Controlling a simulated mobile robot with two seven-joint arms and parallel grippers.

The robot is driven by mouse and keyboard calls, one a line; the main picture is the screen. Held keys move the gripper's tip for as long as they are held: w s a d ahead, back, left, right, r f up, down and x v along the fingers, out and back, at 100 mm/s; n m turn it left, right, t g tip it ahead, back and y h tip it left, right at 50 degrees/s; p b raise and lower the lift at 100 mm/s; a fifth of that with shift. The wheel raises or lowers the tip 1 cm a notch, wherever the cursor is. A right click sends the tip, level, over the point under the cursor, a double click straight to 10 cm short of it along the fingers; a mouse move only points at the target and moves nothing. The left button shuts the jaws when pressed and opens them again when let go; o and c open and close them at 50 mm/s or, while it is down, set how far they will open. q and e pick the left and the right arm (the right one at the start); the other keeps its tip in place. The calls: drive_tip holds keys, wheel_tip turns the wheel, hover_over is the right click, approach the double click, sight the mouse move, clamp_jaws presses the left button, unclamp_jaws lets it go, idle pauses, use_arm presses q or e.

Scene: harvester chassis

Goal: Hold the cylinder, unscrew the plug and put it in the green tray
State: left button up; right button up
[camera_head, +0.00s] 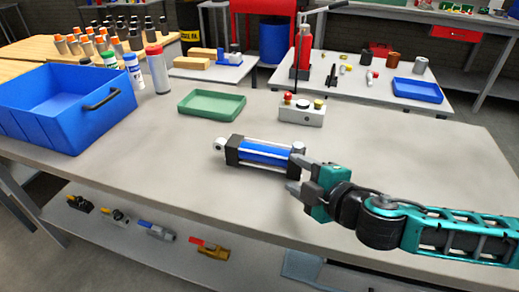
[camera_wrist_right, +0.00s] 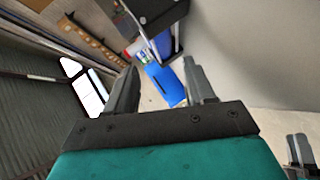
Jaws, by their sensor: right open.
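The cylinder (camera_head: 263,153) lies on the workbench in the head view, with a blue body, black end blocks and a silver eye at its left end. A small grey round piece (camera_head: 298,147) shows at its right end; I cannot tell whether it is the plug. The green tray (camera_head: 212,103) lies empty behind the cylinder to the left. My right gripper (camera_head: 297,176) is open and empty, its fingers just in front of the cylinder's right end. Its open fingers also show in the right wrist view (camera_wrist_right: 163,85). My left gripper is out of view.
A blue bin (camera_head: 70,110) stands at the left of the bench, beside several bottles (camera_head: 133,70). A white control box (camera_head: 302,112) with buttons stands behind the cylinder. The bench right of the box is clear. Several parts lie on the lower shelf.

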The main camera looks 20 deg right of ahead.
sight(271, 156)
drive_tip(key=x, duration=1.1)
drive_tip(key=shift+w, duration=0.3)
clamp_jaws()
drive_tip(key=shift+w+r, duration=0.1)
drive_tip(key=shift+r, duration=0.15)
